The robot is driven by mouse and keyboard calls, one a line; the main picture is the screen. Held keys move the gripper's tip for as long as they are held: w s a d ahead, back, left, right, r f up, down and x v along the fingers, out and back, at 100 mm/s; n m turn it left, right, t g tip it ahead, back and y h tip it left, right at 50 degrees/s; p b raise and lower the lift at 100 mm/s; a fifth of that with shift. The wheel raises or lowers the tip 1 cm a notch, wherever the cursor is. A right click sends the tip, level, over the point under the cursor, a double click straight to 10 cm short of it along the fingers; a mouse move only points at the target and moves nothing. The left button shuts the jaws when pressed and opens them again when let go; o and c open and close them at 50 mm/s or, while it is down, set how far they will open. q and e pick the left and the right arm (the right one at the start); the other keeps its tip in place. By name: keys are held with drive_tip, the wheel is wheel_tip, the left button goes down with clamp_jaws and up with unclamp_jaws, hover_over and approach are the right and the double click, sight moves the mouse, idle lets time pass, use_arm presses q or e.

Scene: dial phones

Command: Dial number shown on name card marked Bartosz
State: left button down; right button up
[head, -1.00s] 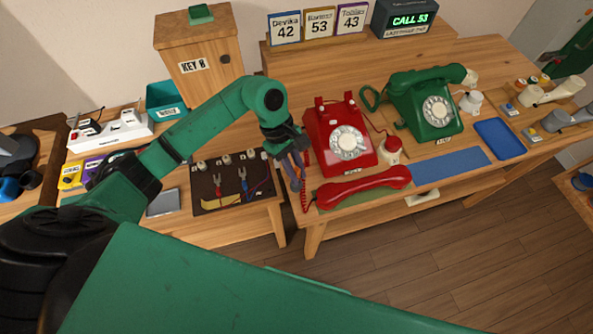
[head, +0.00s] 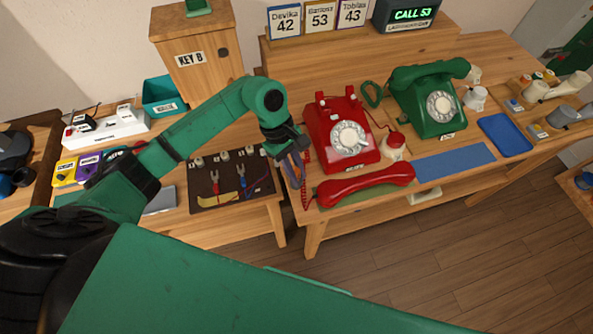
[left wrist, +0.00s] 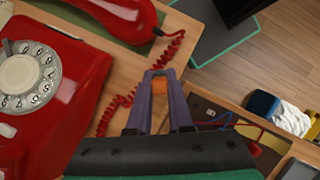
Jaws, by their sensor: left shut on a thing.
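The Bartosz card (head: 320,17) reads 53 and stands between the Devika and Tobias cards at the back. The red dial phone (head: 346,137) stands on the table, with its dial facing up; its left part shows in the left wrist view (left wrist: 75,75). Its red handset (head: 366,185) lies off the phone, on a green mat in front. The green dial phone (head: 432,99) has its handset on top. My left gripper (head: 298,178) is beside the red phone's left side, near the coiled cord. In the left wrist view its fingers (left wrist: 159,86) are shut on a small orange thing (left wrist: 159,85).
A sign (head: 407,14) reads CALL 53. A dark board with tools and wires (head: 230,182) lies left of my gripper. A blue mat (head: 455,161) and blue tray (head: 505,134) lie further right.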

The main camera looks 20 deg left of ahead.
use_arm(q)
drive_tip(key=shift+f, duration=0.2)
drive_tip(key=c, duration=0.8)
unclamp_jaws()
drive_tip(key=shift+o, duration=0.2)
drive_tip(key=shift+r, duration=0.1)
drive_tip(key=b+v, duration=0.3)
drive_tip(key=v, duration=1.1)
drive_tip(key=shift+r, duration=0.25)
drive_tip(key=shift+a+f, duration=0.1)
